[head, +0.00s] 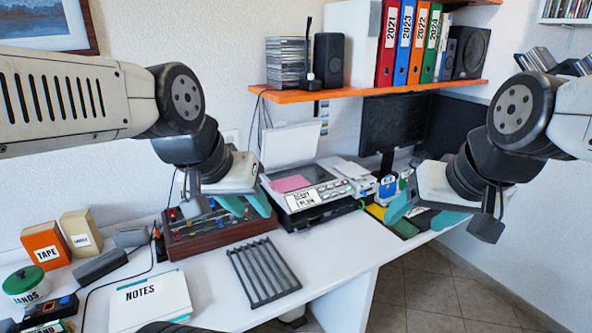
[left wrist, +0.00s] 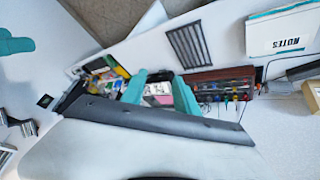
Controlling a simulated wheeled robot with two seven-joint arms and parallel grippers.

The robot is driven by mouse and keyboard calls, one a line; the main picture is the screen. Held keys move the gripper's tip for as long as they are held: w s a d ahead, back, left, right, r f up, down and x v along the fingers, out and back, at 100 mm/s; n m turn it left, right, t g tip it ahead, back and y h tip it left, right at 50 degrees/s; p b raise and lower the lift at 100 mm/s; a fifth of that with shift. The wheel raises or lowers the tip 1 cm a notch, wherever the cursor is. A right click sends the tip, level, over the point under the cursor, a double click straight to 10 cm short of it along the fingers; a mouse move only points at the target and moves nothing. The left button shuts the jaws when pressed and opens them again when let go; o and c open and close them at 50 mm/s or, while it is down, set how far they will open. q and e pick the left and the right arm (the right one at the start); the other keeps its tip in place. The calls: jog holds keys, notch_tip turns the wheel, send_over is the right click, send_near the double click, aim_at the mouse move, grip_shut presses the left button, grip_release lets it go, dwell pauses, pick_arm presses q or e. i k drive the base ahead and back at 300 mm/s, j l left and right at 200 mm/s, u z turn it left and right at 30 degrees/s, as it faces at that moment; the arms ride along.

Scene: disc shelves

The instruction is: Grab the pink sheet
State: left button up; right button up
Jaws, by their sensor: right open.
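The pink sheet (head: 290,183) lies flat on the glass of a printer-scanner (head: 318,188) whose lid (head: 290,145) stands open behind it. A small pink patch, likely the sheet, shows between the fingers in the left wrist view (left wrist: 164,100). My left gripper (head: 248,207) has its teal fingers apart and empty, left of the sheet and above the wooden tray. It also shows in the left wrist view (left wrist: 160,80). My right gripper (head: 424,212) is open and empty, right of the scanner and well away from the sheet.
A wooden tray with small coloured items (head: 215,232) sits left of the scanner. A dark slotted rack (head: 263,272) and a notes box (head: 150,300) lie in front. An orange shelf (head: 370,92) with binders and speakers hangs above. The front right desk is clear.

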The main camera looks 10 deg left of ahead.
aim_at(295, 183)
jog(key=j+z, duration=0.4)
jog(key=k+j+z, duration=0.1)
jog(key=j+z, duration=0.15)
jog(key=z, duration=0.2)
jog(key=k+j+z, duration=0.1)
jog(key=j+z, duration=0.3)
jog(key=l, duration=0.1)
